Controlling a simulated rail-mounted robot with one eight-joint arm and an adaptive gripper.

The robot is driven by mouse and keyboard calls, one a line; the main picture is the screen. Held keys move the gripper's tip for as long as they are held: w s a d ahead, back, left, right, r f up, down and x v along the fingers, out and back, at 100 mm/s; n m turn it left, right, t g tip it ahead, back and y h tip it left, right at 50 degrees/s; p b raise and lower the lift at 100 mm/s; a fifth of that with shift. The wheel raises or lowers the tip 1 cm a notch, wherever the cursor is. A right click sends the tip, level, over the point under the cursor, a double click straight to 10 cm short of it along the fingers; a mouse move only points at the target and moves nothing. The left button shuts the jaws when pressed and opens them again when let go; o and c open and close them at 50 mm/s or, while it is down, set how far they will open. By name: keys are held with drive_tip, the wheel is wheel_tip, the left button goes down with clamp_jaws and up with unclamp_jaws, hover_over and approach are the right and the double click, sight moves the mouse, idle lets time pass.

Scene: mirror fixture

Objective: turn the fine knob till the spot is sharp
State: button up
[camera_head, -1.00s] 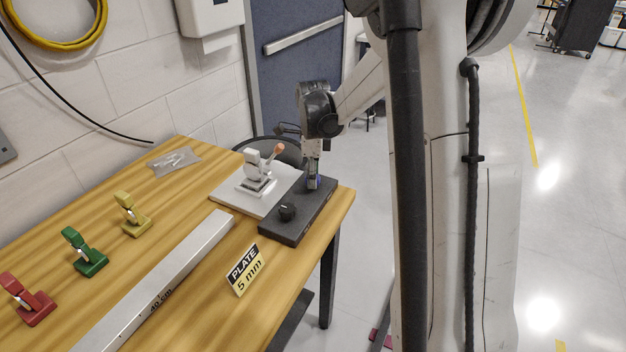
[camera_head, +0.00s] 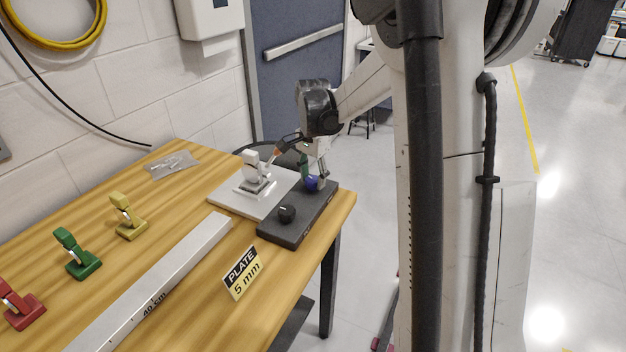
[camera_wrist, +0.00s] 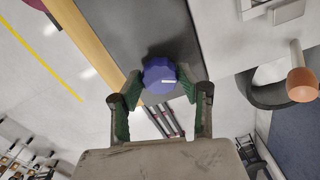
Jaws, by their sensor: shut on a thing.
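A blue knob (camera_head: 312,184) stands at the far end of a dark base block (camera_head: 292,232). My gripper (camera_head: 313,176) is closed around it from above. In the wrist view the blue knob (camera_wrist: 158,73) sits between the green-padded fingertips (camera_wrist: 160,90), and a white mark on it points right. A black knob (camera_head: 287,213) is at the near end of the same block, apart from the gripper. Beside the block, a white mount (camera_head: 252,171) with an orange-tipped lever (camera_head: 272,156) stands on a pale plate (camera_head: 226,197). I see no light spot in these views.
Red (camera_head: 22,305), green (camera_head: 77,256) and yellow (camera_head: 128,218) pieces stand left.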

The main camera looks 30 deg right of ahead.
drive_tip(key=n+b, duration=0.1)
drive_tip(key=n, duration=0.4)
drive_tip(key=shift+n, duration=0.3)
drive_tip(key=n, duration=0.5)
drive_tip(key=shift+b, duration=0.3)
drive_tip(key=n, duration=0.6)
drive_tip(key=shift+n, duration=0.4)
drive_tip(key=n, duration=0.5)
drive_tip(key=shift+b, duration=0.4)
drive_tip(key=n, duration=0.5)
drive_tip(key=shift+a+n, duration=0.1)
drive_tip(key=shift+n, duration=0.3)
drive_tip(key=n, duration=1.6)
drive_tip(key=shift+n+b, duration=0.3)
